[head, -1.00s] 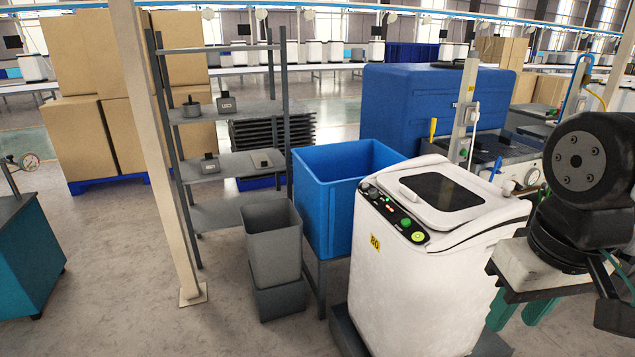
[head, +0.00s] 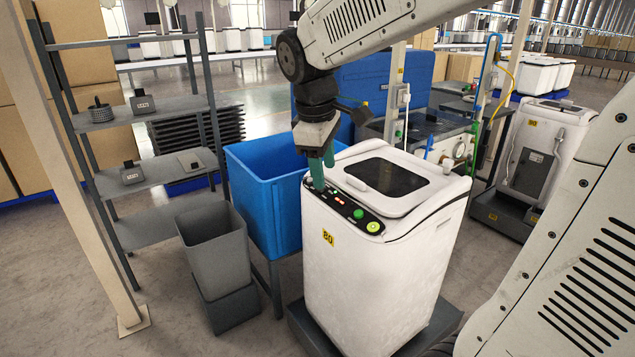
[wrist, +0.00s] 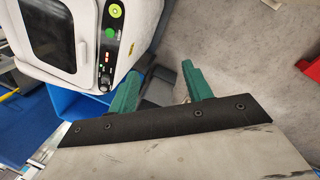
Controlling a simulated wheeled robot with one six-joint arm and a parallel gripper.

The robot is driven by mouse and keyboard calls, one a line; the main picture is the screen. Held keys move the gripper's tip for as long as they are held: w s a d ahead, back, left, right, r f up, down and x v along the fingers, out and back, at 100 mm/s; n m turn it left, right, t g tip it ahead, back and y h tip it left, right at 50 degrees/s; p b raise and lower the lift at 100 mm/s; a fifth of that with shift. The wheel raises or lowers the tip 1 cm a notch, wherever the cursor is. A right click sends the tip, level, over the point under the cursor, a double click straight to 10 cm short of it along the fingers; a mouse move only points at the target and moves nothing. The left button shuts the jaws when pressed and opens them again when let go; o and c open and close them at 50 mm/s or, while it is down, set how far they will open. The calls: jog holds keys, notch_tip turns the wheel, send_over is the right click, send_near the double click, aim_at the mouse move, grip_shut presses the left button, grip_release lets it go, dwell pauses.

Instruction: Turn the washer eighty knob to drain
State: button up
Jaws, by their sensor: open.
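The white washer (head: 375,270) with the yellow 80 label (head: 327,237) stands upright, its lid shut. Its black control panel (head: 348,207) has a green button (head: 373,227) and a red display; these also show in the wrist view, the button (wrist: 116,11) at the top. A small dark knob (wrist: 105,82) sits at the panel's end, close to one green finger. In the head view the fingers largely hide that end. My gripper (head: 322,172) points down over the panel's left end. In the wrist view my gripper (wrist: 163,70) is open, with nothing between its fingers.
A blue bin (head: 265,205) stands close behind and left of the washer. A grey bin (head: 215,245) is at its left, before a metal shelf (head: 150,180). Another washer (head: 540,155) stands at the right. The floor at front left is clear.

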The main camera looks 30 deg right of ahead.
jog(key=w+d+f+n+h, duration=0.1)
jog(key=w+d+f+n, duration=0.3)
jog(key=w, duration=0.5)
jog(key=w+d+f+n+h, duration=0.1)
jog(key=w+d+f+n, duration=0.3)
jog(key=w, duration=0.4)
jog(key=w+d+f+n, duration=0.3)
jog(key=w+d+f, duration=0.2)
jog(key=w, duration=0.4)
jog(key=shift+g, duration=0.3)
jog(key=x, duration=0.7)
jog(key=shift+s, duration=0.15)
jog(key=shift+d+f+h, duration=0.15)
jog(key=shift+f+h, duration=0.15)
jog(key=shift+f, duration=0.15)
jog(key=c, duration=1)
